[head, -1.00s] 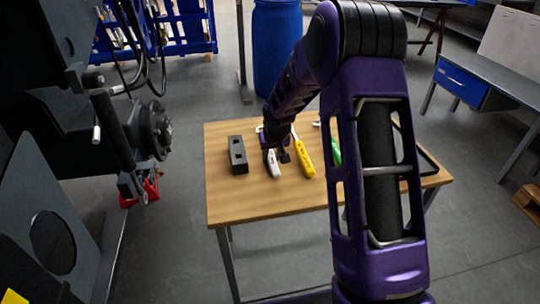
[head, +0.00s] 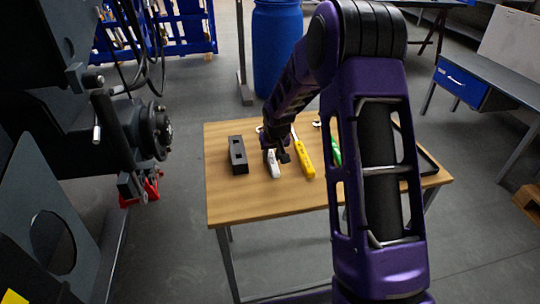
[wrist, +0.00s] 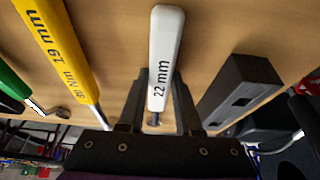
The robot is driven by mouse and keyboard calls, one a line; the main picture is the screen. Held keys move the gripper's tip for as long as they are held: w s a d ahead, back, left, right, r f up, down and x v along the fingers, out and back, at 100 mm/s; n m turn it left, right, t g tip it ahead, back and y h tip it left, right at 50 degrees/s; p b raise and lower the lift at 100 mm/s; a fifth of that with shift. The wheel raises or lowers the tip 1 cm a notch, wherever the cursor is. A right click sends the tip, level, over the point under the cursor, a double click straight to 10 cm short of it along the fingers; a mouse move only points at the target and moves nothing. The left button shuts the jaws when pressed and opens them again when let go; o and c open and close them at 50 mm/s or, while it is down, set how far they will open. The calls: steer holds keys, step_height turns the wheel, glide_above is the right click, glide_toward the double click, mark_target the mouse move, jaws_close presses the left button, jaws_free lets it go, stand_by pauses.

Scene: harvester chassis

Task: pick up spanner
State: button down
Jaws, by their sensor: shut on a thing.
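A spanner with a white handle marked "22 mm" (wrist: 164,55) runs between the fingers of my gripper (wrist: 158,98) in the wrist view. The fingers are shut on it near the lower end of the handle. In the head view the white handle (head: 274,168) shows just below my gripper (head: 277,150), over the wooden table (head: 260,205). Whether it touches the table I cannot tell. A yellow spanner marked "19 mm" (wrist: 55,45) lies to its right in the head view (head: 305,160). A green-handled one (head: 336,150) is partly hidden behind my arm.
A dark block with square openings (head: 238,155) lies close to the left of the white handle. Dark machinery (head: 110,130) stands left of the table. A blue barrel (head: 275,50) stands behind it. The table's front is clear.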

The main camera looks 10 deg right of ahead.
step_height(320, 180, up, 10)
steer(key=p, duration=0.2)
steer(key=shift+r, duration=0.2)
stand_by(0.3)
steer(key=c, duration=1.3)
jaws_free()
jaws_close()
